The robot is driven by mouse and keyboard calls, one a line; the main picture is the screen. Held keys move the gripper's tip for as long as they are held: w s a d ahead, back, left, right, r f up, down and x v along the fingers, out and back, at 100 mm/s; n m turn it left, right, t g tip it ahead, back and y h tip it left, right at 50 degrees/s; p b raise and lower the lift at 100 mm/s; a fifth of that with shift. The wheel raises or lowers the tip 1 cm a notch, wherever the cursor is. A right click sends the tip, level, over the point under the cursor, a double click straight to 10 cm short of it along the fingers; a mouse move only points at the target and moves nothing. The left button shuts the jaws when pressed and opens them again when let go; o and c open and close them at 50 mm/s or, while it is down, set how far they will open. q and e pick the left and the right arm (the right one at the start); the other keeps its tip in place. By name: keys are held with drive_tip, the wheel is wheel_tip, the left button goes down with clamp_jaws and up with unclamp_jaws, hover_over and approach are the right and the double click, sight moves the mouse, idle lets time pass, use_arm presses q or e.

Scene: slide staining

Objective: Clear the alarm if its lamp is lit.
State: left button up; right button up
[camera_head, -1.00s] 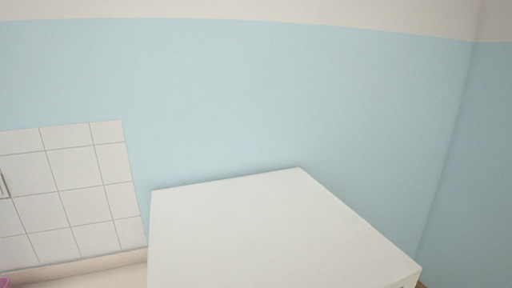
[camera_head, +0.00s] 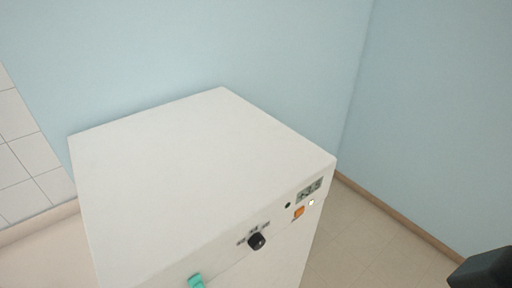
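A white box-shaped appliance (camera_head: 190,160) stands in the head view, its top and control front showing. On its front, near the right corner, are a small display (camera_head: 309,189), a small dark round spot (camera_head: 288,205), an orange square part (camera_head: 299,212) and a small white part (camera_head: 311,202). The round spot looks dark. I cannot tell which part is the alarm lamp, and the labels are too small to read. A dark block, seemingly part of my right gripper (camera_head: 484,270), shows at the lower right, apart from the appliance; its fingers are not visible. My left gripper is not in view.
A black knob (camera_head: 257,241) with blurred markings sits on the appliance's front, with a green handle (camera_head: 195,281) lower left of it. A blue wall (camera_head: 160,50) stands behind, another at right. Bare floor (camera_head: 365,235) lies right of the appliance.

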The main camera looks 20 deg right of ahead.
clamp_jaws()
idle(1.2)
